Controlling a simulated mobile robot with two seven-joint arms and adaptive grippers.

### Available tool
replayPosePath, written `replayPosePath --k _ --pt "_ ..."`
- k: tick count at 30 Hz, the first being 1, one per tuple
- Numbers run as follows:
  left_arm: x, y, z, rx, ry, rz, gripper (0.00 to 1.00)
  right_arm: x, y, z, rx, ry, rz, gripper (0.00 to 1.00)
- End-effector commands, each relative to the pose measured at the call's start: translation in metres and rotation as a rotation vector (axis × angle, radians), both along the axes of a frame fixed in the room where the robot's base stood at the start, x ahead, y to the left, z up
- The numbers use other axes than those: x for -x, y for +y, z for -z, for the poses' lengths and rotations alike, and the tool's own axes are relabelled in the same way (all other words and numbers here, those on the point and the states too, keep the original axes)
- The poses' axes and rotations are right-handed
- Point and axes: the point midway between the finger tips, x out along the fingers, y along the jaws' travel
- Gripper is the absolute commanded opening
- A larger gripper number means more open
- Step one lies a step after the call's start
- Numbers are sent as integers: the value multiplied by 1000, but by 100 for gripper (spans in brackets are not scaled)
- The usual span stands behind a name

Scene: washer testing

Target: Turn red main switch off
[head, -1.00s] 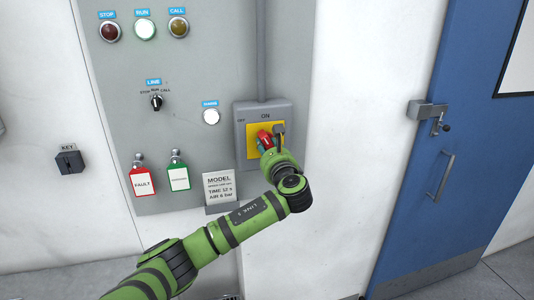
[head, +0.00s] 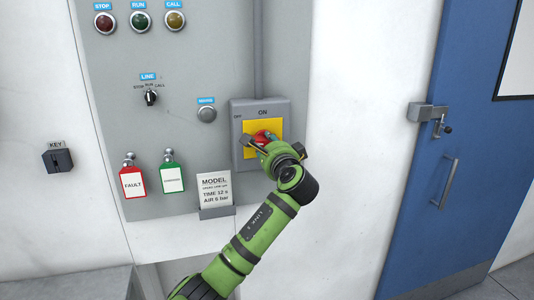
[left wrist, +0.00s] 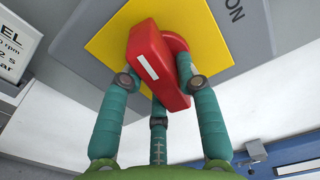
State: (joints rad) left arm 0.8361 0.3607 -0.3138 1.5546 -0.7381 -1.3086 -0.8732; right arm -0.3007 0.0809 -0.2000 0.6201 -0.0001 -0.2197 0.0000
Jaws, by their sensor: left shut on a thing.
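The red main switch handle (head: 264,136) sits on a yellow plate (head: 248,152) in a grey box (head: 239,120), with ON marked above and OFF at upper left. My left gripper (head: 262,144) is at the handle and shut on it, covering much of it in the head view. In the left wrist view, the red handle (left wrist: 152,55) with a white mark lies between my gripper's teal fingers (left wrist: 163,82), in front of the yellow plate (left wrist: 105,42). Which label the handle points to is hard to tell. My right gripper is not in view.
The grey panel holds STOP (head: 105,22), RUN (head: 140,21) and CALL lamps, a LINE selector (head: 150,97), a grey round button (head: 207,114), FAULT tag (head: 132,181), green-edged tag (head: 172,178) and MODEL sign (head: 214,188). A blue door (head: 455,110) stands right, past clear white wall.

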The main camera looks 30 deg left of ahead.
Motion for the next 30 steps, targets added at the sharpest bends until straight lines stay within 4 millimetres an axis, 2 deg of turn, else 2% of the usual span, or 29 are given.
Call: replayPosePath --k 1,9,28,29,30 --pt "0 0 4 23 -23 -1 0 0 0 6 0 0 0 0" --pt "-1 0 2 99 -110 -3 0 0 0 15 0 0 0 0" --pt "-1 -1 2 128 -142 -2 0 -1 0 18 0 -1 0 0" --pt "-1 -1 2 128 -142 -2 45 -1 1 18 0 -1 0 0" --pt "-1 -1 2 128 -141 -2 57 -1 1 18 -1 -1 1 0"
